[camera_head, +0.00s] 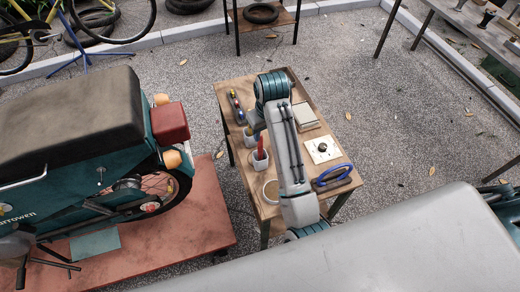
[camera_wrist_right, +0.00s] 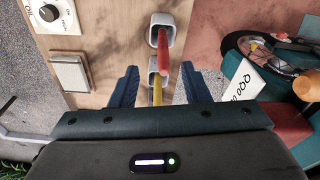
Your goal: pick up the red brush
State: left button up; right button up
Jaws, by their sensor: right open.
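The red brush (camera_head: 260,146) stands upright in a white cup (camera_head: 260,162) on the small wooden table. In the right wrist view the red brush (camera_wrist_right: 162,72) points towards the camera from its cup (camera_wrist_right: 161,28). My right gripper (camera_wrist_right: 159,88) is open. The red handle appears in the gap between its fingers, and they do not visibly touch it. A yellow-handled tool (camera_wrist_right: 157,92) in a second cup (camera_wrist_right: 153,70) also appears between the fingers. In the head view my right arm partly hides the gripper and the second cup. My left gripper is not in view.
On the wooden table (camera_head: 222,92) are a dial panel (camera_head: 322,149), a light box (camera_head: 305,116), a blue-handled tool (camera_head: 333,176), a round pale item (camera_head: 271,191) and small bottles (camera_head: 236,103). A teal motorbike (camera_head: 75,125) stands on a red platform (camera_head: 185,225) to the left.

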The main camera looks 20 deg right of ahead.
aim_at(261, 144)
jog(key=f, duration=0.1)
jog(key=w+f+p, duration=0.1)
jog(key=f, duration=0.1)
jog(key=a+f, duration=0.1)
jog(key=shift+w+f+p, duration=0.2)
jog(key=shift+w+p, duration=0.15)
jog(key=shift+f, duration=0.25)
jog(key=f+p, duration=0.1)
jog(key=f, duration=0.1)
jog(key=f+p, duration=0.1)
jog(key=f, duration=0.1)
jog(key=shift+w+d+f+p, duration=0.1)
jog(key=shift+w+p, duration=0.15)
jog(key=shift+p, duration=0.1)
jog(key=shift+w+f, duration=0.1)
jog(key=shift+f, duration=0.2)
grip_shut()
